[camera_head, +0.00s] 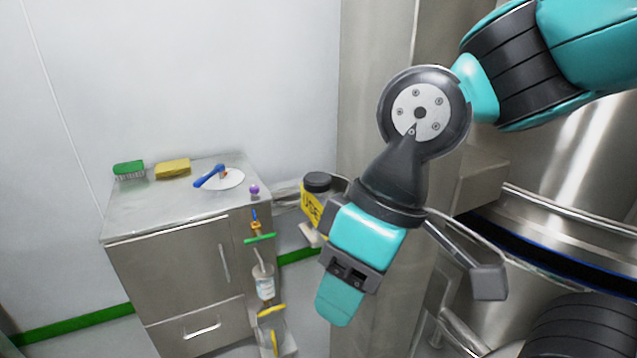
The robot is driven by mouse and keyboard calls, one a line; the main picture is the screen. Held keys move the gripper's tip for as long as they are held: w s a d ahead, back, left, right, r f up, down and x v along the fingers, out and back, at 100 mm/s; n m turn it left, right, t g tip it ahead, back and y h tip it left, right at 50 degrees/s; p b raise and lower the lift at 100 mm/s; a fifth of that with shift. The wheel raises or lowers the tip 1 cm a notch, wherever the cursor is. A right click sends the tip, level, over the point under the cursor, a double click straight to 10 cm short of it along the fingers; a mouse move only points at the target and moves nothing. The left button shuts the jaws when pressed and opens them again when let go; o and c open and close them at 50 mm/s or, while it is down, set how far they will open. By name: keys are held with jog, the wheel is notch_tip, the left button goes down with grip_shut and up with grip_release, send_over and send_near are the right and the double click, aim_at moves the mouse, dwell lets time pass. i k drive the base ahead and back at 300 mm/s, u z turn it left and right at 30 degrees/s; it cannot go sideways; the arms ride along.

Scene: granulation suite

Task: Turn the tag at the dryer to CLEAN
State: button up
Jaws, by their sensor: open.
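A yellow tag (311,209) with black letters reading "USE" shows just left of my wrist, below a black round knob or cap (317,182). The rest of its lettering is hidden behind my arm. No CLEAN face shows. The large stainless steel body at the right, probably the dryer (560,185), stands behind my arm. My gripper (340,302) points downward, in front of and below the tag in the picture. It is open, and no object shows in it; its fingertips are hard to make out.
A steel cabinet (170,228) stands at left with a green brush (129,168), a yellow sponge (173,169) and a blue-handled tool (209,177) on top. A bottle (264,282) and yellow-handled items (272,311) hang at its right side. A steel column rises behind my wrist.

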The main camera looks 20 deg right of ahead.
aim_at(313, 184)
jog(key=k, duration=1)
jog(key=u, duration=1)
jog(key=i, duration=1.2)
jog(key=z, duration=1.6)
